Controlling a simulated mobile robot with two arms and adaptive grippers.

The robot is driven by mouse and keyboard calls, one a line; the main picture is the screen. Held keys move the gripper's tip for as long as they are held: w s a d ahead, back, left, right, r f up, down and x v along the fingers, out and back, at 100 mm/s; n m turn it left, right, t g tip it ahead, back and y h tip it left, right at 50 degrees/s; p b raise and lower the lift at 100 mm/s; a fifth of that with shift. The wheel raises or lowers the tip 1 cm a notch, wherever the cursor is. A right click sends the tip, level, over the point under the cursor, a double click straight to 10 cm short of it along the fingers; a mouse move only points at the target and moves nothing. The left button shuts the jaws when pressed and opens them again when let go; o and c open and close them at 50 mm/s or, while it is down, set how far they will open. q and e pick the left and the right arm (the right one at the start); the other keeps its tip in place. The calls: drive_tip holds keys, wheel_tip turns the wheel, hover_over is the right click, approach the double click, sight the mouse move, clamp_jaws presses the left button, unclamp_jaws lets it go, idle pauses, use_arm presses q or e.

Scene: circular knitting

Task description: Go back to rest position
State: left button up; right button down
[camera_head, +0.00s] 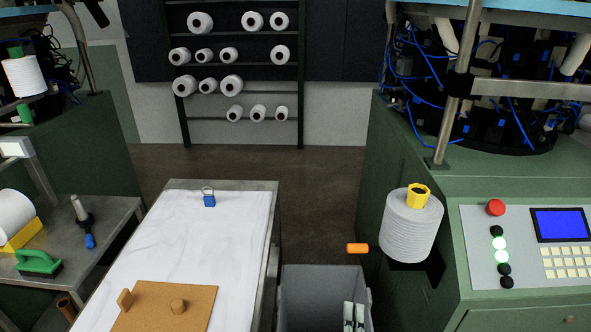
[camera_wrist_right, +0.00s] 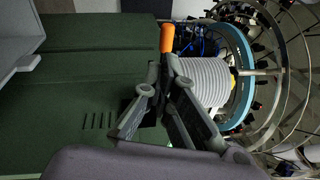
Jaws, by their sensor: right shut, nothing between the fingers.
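My right gripper (camera_head: 354,305) shows small at the bottom of the head view, in front of a grey bin. In the right wrist view its two grey fingers (camera_wrist_right: 164,68) come together at the tips, with nothing held. Beyond the tips in that view are an orange cylinder (camera_wrist_right: 167,38) and a white yarn cone (camera_wrist_right: 207,82). In the head view the cone (camera_head: 408,232) stands at the knitting machine with a yellow top, and the orange cylinder (camera_head: 357,248) is to its left. My left gripper is not in view.
The grey bin (camera_head: 324,274) stands between the white-topped table (camera_head: 220,235) and the green machine (camera_head: 500,187). A control panel (camera_head: 530,240) is at the right. A side bench (camera_head: 115,215) with tools is at the left. Open floor (camera_head: 310,190) lies behind, before a yarn rack.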

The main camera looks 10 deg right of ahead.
drive_tip(key=s+a+f+n+g+y, duration=0.25)
drive_tip(key=f+n, duration=0.25)
drive_tip(key=f, duration=0.5)
drive_tip(key=s+a+f+n+g+y, duration=0.1)
drive_tip(key=s+f+n+g+y, duration=0.25)
drive_tip(key=f, duration=0.65)
drive_tip(key=s+a+f+n+g+y, duration=0.15)
drive_tip(key=s+f+n, duration=0.25)
drive_tip(key=f+n, duration=0.4)
drive_tip(key=s+d+f+n+g, duration=0.3)
drive_tip(key=s+f, duration=0.3)
drive_tip(key=s, duration=0.4)
drive_tip(key=s+d+f+n+g+h, duration=0.1)
drive_tip(key=s+d+f+n+g, duration=0.2)
drive_tip(key=s+f, duration=0.4)
drive_tip(key=s+d+f+n+g, duration=0.3)
drive_tip(key=s+f, duration=0.3)
drive_tip(key=s, duration=0.6)
drive_tip(key=shift+s+d+f+g+h, duration=0.35)
drive_tip(key=shift+d+g, duration=0.25)
drive_tip(key=shift+g, duration=0.25)
drive_tip(key=shift+n, duration=0.25)
